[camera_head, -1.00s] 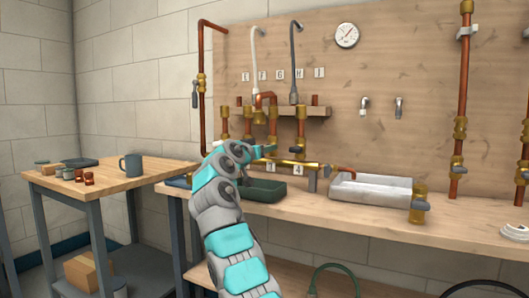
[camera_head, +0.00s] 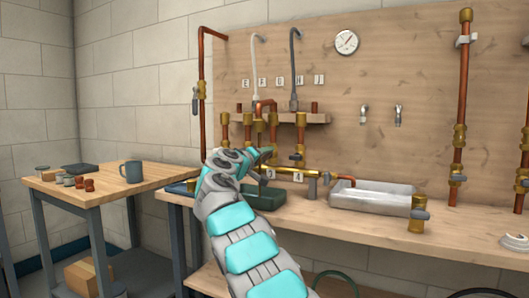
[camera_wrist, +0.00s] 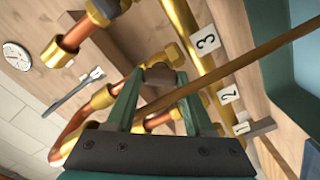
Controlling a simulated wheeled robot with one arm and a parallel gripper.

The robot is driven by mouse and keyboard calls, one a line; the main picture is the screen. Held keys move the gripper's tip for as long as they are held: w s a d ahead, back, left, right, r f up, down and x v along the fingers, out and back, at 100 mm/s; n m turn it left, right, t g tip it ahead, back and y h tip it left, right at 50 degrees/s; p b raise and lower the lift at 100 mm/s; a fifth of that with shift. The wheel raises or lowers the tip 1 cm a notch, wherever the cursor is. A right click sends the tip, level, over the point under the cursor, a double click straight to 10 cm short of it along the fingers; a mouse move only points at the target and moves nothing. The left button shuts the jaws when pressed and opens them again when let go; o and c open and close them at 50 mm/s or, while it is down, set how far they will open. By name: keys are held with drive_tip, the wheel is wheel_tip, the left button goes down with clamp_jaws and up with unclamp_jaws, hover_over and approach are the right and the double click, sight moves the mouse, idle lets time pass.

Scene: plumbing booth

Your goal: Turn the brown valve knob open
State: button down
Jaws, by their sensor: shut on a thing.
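The brown valve knob (camera_wrist: 161,73) shows in the wrist view between the two green fingertips of my gripper (camera_wrist: 160,80), which is shut on it. The fingers partly cover the knob, and its turn angle is hard to tell. It sits by brass fittings beside a long brass pipe (camera_wrist: 197,45) with number tags 3, 2 and 1. In the head view my gripper (camera_head: 264,155) is at the left part of the brass pipe (camera_head: 300,170) above the bench; the knob itself is hidden there by the gripper and wrist.
Copper pipes with brass fittings (camera_head: 301,133) rise close beside the gripper. A dark green tray (camera_head: 266,198) lies below, and a pale metal basin (camera_head: 372,196) stands to the right. A side table (camera_head: 105,178) with a grey mug (camera_head: 131,171) is at the left.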

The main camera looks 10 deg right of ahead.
drive_tip(key=n+p, duration=0.5)
drive_tip(key=n, duration=0.1)
drive_tip(key=shift+a+r, duration=0.1)
idle(0.5)
drive_tip(key=shift+c, duration=1.4)
unclamp_jaws()
drive_tip(key=b+v, duration=0.1)
drive_tip(key=v, duration=0.6)
drive_tip(key=shift+s+a, duration=0.25)
